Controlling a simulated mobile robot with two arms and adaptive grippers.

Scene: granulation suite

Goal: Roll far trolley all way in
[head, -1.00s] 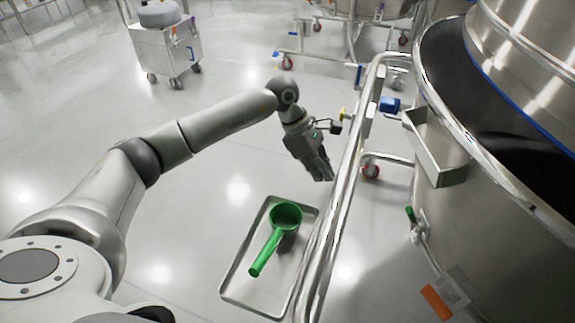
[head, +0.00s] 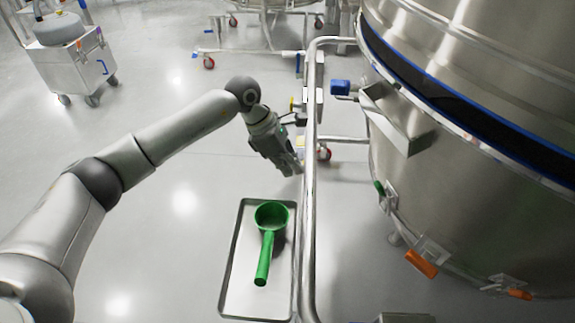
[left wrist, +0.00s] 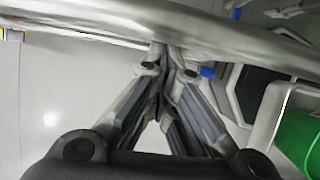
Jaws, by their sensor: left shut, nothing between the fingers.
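A trolley with a tubular steel rail (head: 310,200) runs up the middle of the head view. A large steel vessel (head: 440,200) stands on its right side. My left gripper (head: 298,168) is shut and empty, with its fingertips close to the rail's left side. In the left wrist view the closed fingers (left wrist: 160,60) point at the thick rail (left wrist: 200,35); I cannot tell whether they touch it. A second wheeled frame (head: 250,49) with red casters stands farther back, partly cut off by the top edge. My right gripper is not in view.
A shallow metal tray (head: 232,270) holds a green scoop (head: 267,250) left of the rail. A steel cart (head: 70,70) with a grey rounded load stands at the upper left. A caster (head: 323,154) shows beside the rail.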

